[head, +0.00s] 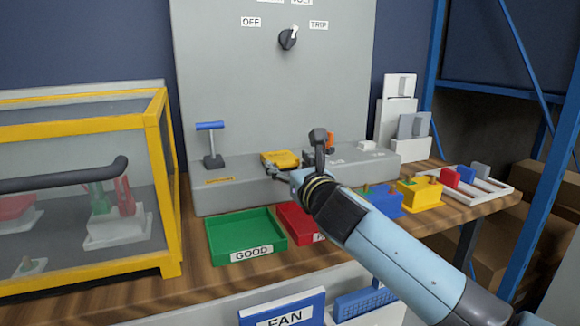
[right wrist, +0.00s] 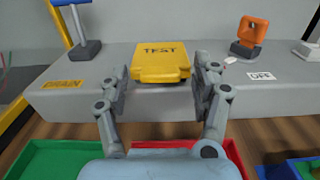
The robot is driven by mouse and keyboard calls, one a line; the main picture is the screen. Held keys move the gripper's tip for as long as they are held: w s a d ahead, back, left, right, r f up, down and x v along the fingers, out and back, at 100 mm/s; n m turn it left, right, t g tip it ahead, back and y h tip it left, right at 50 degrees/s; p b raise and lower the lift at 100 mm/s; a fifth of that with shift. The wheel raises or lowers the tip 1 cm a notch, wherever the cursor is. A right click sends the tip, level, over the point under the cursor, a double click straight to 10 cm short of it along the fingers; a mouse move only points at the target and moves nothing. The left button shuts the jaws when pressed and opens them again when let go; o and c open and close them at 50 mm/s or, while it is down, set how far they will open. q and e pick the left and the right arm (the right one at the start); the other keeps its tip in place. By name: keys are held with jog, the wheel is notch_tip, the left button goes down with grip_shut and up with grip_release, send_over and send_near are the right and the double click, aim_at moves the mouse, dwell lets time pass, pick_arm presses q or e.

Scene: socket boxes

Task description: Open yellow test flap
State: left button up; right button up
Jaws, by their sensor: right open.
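The yellow test flap (head: 281,159) lies flat and closed on the grey ledge of the panel in the head view. In the right wrist view the flap (right wrist: 161,62) reads "TEST" and sits between the fingers. My right gripper (right wrist: 162,80) is open, with one finger on each side of the flap. Whether the fingers touch its sides I cannot tell. In the head view the right gripper (head: 294,166) is at the flap, and my forearm comes in from the lower right. My left gripper is not in view.
A blue-handled lever (head: 211,140) stands left of the flap, an orange switch (right wrist: 250,36) right of it. A green tray (head: 228,240) and red tray (head: 292,222) lie in front. A yellow-framed case (head: 165,200) stands at left; blue and yellow socket boxes (head: 420,197) sit at right.

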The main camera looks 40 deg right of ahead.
grip_shut()
dwell(0.3)
